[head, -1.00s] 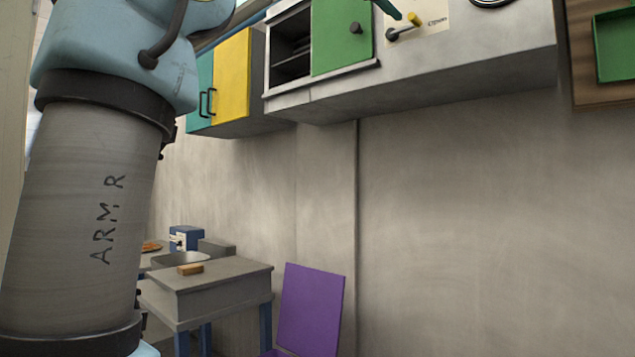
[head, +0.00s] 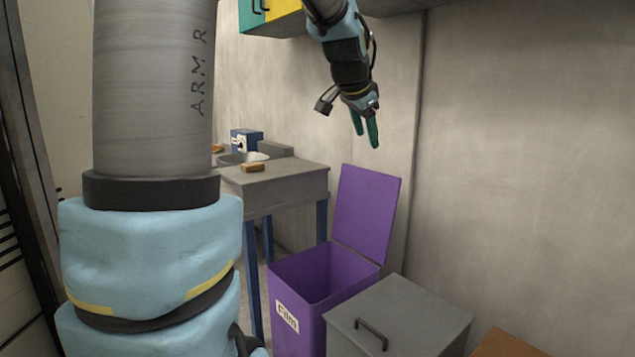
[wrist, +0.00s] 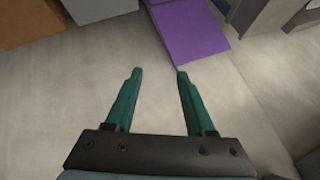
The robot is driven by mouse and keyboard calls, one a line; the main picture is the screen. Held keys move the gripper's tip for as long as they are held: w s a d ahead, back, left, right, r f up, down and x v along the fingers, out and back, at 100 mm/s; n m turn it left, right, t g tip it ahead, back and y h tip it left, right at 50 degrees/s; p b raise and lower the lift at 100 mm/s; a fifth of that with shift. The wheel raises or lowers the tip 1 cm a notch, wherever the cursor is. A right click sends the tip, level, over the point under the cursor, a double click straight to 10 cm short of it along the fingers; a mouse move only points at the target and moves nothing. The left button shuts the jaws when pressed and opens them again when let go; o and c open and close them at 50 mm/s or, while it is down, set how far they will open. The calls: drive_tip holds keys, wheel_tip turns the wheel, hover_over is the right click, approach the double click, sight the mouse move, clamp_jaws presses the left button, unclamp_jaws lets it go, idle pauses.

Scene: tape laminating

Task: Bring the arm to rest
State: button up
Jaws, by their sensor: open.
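My gripper (head: 366,130) hangs in the air in the head view, fingers pointing down, in front of the grey wall and above the purple bin's raised lid. Its two green fingers are apart with nothing between them. The wrist view shows the same open fingers (wrist: 158,75) with empty space between the tips. My arm's large grey and light-blue links fill the left of the head view.
A purple bin (head: 292,288) labelled Film stands open below, its lid (head: 366,215) raised. A grey closed bin (head: 420,315) is beside it. A grey table (head: 285,188) with a sink stands behind. Yellow and teal cabinets (head: 283,8) hang above. An orange-brown top (head: 505,345) shows lower right.

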drive_tip(key=s+a+f+n+g+y, duration=0.25)
drive_tip(key=s+a+f+n, duration=0.35)
drive_tip(key=s+a+f, duration=0.45)
drive_tip(key=s+a+f+n+g+y, duration=0.1)
drive_tip(key=s+a+f+n+g, duration=0.45)
drive_tip(key=s+f, duration=0.75)
wheel_tip(320, 180, up, 12)
drive_tip(key=w+a+t+p, duration=0.1)
drive_tip(key=w+t+p, duration=0.1)
drive_tip(key=p, duration=1.1)
drive_tip(key=shift+w+a+f, duration=0.15)
drive_tip(key=shift+w+a, duration=0.15)
drive_tip(key=shift+w, duration=0.05)
